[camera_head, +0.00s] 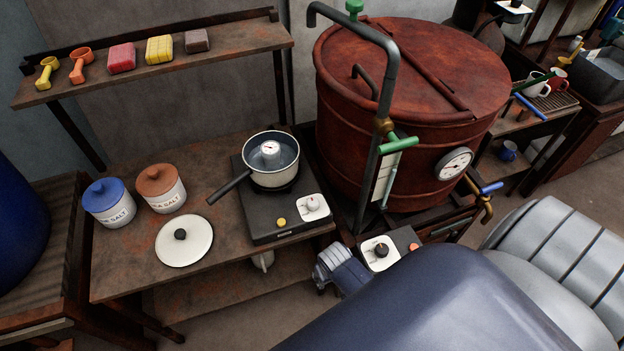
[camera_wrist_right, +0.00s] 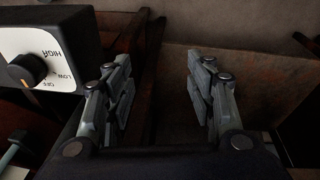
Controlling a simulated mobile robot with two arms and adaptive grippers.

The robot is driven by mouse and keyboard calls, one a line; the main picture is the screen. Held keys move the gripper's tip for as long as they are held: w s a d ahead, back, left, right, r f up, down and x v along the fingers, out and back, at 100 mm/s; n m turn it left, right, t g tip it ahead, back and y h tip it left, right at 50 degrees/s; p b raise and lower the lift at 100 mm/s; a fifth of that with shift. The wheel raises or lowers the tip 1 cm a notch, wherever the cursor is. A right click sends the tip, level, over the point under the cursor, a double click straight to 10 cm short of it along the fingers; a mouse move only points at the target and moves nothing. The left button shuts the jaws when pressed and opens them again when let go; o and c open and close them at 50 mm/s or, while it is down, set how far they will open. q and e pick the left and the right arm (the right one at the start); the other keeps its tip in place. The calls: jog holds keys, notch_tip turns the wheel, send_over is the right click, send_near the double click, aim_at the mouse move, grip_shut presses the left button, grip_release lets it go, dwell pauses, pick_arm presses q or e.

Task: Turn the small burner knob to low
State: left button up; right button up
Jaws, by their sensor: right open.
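The small burner (camera_head: 258,218), a dark hot plate, stands on the wooden bench. Its light grey knob (camera_head: 312,203) sits on a white dial at the front right, beside a yellow button (camera_head: 281,222). The dial's lettering is too small to read. My right gripper (camera_wrist_right: 160,80) is open and empty, its fingers apart. In the head view my right arm hides most of it, below and right of the small burner and apart from its knob. My left gripper is not in view.
A pot (camera_head: 272,178) with a gauge inside sits on the burner, its handle pointing left. A white lid (camera_head: 184,241) lies left. A second control box has a black knob (camera_head: 379,250), also in the wrist view (camera_wrist_right: 27,70), close beside my right gripper. A large red vat (camera_head: 400,110) stands behind.

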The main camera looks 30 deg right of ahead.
jog(key=w+d+r+m, duration=0.35)
jog(key=w+r, duration=0.25)
jog(key=r, duration=0.4)
jog(key=m+g+y+p, duration=0.1)
jog(key=m+g+p, duration=0.15)
jog(key=m, duration=0.65)
send_near(313, 201)
notch_tip(313, 201, down, 7)
jog(key=shift+s+d+f, duration=0.1)
jog(key=shift+s+f, duration=0.05)
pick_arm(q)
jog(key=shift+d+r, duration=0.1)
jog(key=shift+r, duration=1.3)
pick_arm(e)
jog(key=shift+f, duration=0.7)
jog(key=shift+c, duration=0.2)
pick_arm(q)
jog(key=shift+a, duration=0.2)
pick_arm(e)
jog(key=c, duration=1)
